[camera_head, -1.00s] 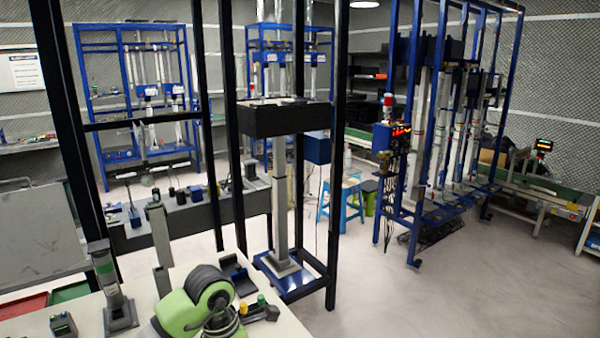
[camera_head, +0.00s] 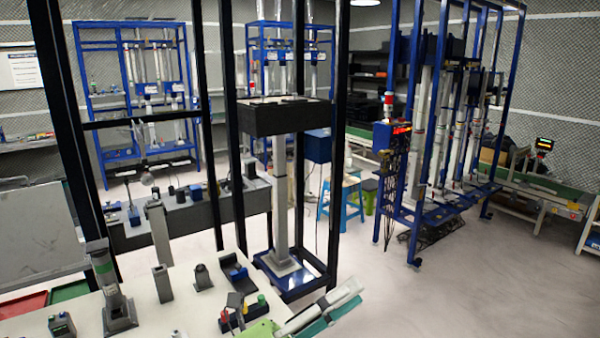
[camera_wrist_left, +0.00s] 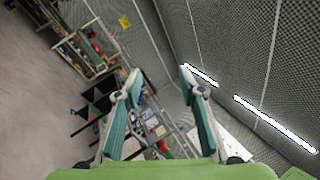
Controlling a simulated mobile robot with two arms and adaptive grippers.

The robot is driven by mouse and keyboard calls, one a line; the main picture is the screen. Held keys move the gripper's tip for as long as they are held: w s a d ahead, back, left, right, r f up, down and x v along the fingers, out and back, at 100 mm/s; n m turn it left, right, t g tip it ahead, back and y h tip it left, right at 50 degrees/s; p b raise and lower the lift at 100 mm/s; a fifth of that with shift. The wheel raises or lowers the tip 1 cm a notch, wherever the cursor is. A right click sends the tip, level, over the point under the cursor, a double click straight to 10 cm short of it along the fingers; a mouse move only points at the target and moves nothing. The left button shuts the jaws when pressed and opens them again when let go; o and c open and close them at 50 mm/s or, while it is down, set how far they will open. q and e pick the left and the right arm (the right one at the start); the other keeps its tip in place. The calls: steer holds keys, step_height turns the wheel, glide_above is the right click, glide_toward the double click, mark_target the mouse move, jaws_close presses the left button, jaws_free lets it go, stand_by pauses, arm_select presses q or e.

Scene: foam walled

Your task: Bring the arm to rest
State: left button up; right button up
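My left gripper (camera_head: 350,294) shows at the bottom of the head view, partly cut off by the lower edge. Its pale green body and its two light and teal fingers point up and to the right, past the front right edge of the white table (camera_head: 185,315). In the left wrist view the left gripper (camera_wrist_left: 160,80) has its fingers spread apart, with nothing between them. My right gripper is in neither view.
The table bears a grey post on a base (camera_head: 112,290), grey blocks (camera_head: 162,284), a blue-black holder (camera_head: 238,275) and a dark piece with coloured knobs (camera_head: 243,312). A black frame (camera_head: 338,150) rises behind. Floor (camera_head: 450,290) at right is clear.

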arm_select(q)
steer(key=w+a+f+n+t+y, duration=0.2)
steer(key=w+a+n+t+y, duration=0.1)
steer(key=a+n+t+y, duration=0.55)
steer(key=w+a+f+n+t+y, duration=0.1)
steer(key=w+a+n+t+y, duration=0.25)
steer(key=a+n+y, duration=0.6)
steer(key=s+a+f+n+g+y, duration=0.2)
steer(key=s+a+f+n+g, duration=0.25)
steer(key=f, duration=0.45)
steer(key=s+a+f+n+g+y, duration=0.1)
steer(key=a+f+n+g+y, duration=0.15)
steer(key=a+f+n, duration=0.45)
steer(key=s+d+f+n+g+h, duration=0.1)
steer(key=s+f+n+g, duration=0.1)
steer(key=s+f+g, duration=0.7)
steer(key=s+d+f+n+g+h, duration=0.1)
steer(key=s+f+n+g+h, duration=0.1)
steer(key=s+f, duration=0.85)
steer(key=s+f+g, duration=0.1)
steer(key=s+f, duration=0.1)
steer(key=f, duration=0.9)
steer(key=s+f, duration=0.2)
steer(key=f, duration=1)
steer(key=s+a+f+g, duration=0.1)
steer(key=s+a+f, duration=0.1)
steer(key=s+f, duration=1.5)
steer(key=shift+s+a+y, duration=0.25)
steer(key=shift+a+y, duration=0.1)
